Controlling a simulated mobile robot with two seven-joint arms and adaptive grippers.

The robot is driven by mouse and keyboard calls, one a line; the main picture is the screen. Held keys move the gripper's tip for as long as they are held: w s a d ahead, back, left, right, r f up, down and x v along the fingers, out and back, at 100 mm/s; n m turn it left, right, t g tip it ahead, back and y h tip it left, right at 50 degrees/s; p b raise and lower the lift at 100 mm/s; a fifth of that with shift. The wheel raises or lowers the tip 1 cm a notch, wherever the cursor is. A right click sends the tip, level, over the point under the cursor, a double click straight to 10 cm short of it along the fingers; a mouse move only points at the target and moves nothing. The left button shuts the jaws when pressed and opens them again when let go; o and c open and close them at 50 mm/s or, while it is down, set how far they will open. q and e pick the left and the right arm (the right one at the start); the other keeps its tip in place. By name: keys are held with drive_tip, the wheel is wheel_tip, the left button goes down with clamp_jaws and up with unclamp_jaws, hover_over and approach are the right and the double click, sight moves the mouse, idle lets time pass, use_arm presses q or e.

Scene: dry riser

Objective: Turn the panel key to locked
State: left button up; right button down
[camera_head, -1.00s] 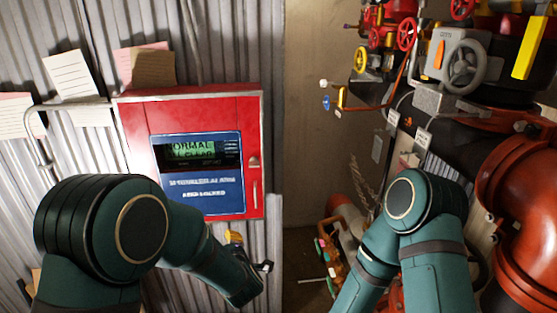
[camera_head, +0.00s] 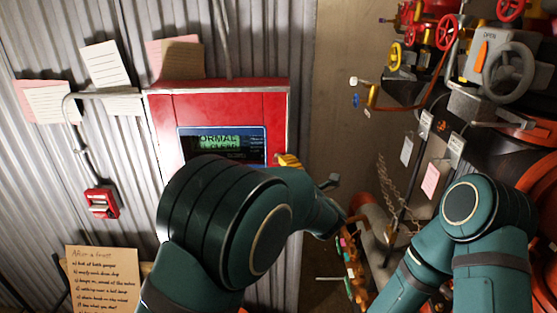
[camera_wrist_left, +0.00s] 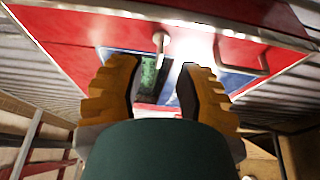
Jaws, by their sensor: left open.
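The red panel (camera_head: 220,103) hangs on the corrugated wall. Its display (camera_head: 218,142) reads "NORMAL" and part of "CLEAR". In the left wrist view, a small pale metal key or knob (camera_wrist_left: 160,41) stands on the red panel face, just beyond and roughly between my left fingertips. Which way it is turned is hard to tell. My left gripper (camera_wrist_left: 158,72) is open, with yellow ridged fingers apart and empty. In the head view, its yellow finger (camera_head: 289,161) shows by the panel's right edge; my arm hides the panel's lower part. My right gripper is out of view.
A metal handle (camera_wrist_left: 243,62) stands on the panel right of the key in the wrist view. A small red wall box (camera_head: 101,203) and a handwritten note (camera_head: 102,279) are at left. Valves and red pipework, including a grey handwheel (camera_head: 510,72), crowd the right.

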sight(278, 160)
use_arm(q)
drive_tip(key=shift+x, duration=2.75)
clamp_jaws()
